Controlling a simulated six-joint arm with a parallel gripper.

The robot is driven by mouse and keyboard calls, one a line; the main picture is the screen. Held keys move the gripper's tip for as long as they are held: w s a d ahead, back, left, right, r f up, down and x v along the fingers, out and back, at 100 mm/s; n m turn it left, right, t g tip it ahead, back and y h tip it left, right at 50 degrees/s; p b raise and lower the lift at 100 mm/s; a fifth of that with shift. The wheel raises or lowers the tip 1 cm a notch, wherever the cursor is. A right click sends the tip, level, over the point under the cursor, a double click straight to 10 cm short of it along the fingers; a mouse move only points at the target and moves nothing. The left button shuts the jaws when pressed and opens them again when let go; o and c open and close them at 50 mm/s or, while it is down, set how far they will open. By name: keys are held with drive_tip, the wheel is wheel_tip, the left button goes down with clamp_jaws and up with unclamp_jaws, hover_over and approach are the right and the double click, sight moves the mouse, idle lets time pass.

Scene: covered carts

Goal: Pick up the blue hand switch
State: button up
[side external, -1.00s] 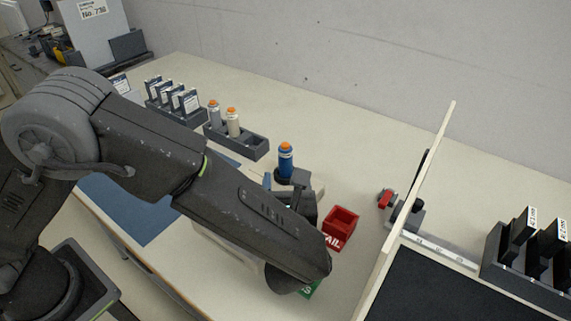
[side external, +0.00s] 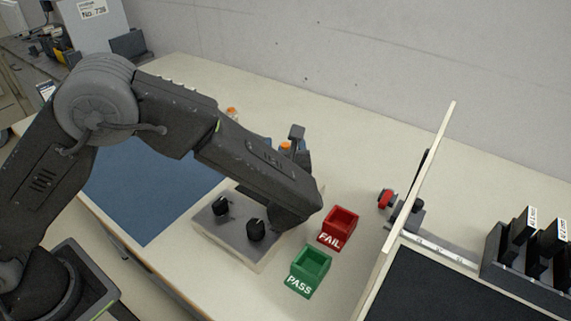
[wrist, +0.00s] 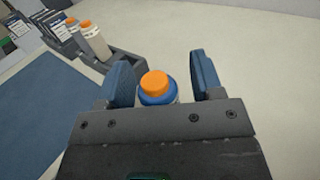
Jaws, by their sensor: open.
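The blue hand switch, a blue cylinder with an orange top (wrist: 157,88), stands between the two blue fingers of my gripper (wrist: 163,77) in the wrist view. The gripper is open, with a gap showing on both sides of the switch's top. In the side view only the orange top of the switch (side external: 285,146) shows clearly, behind my arm and the gripper. The lower body and base of the switch are hidden.
A grey rack with a white, orange-topped bottle (wrist: 93,40) stands at the upper left in the wrist view. A grey box with black knobs (side external: 213,238), a red FAIL bin (side external: 337,242) and a green PASS bin (side external: 298,289) are on the bench. An upright panel (side external: 410,200) stands to the right.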

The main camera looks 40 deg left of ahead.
drive_tip(key=c, duration=1)
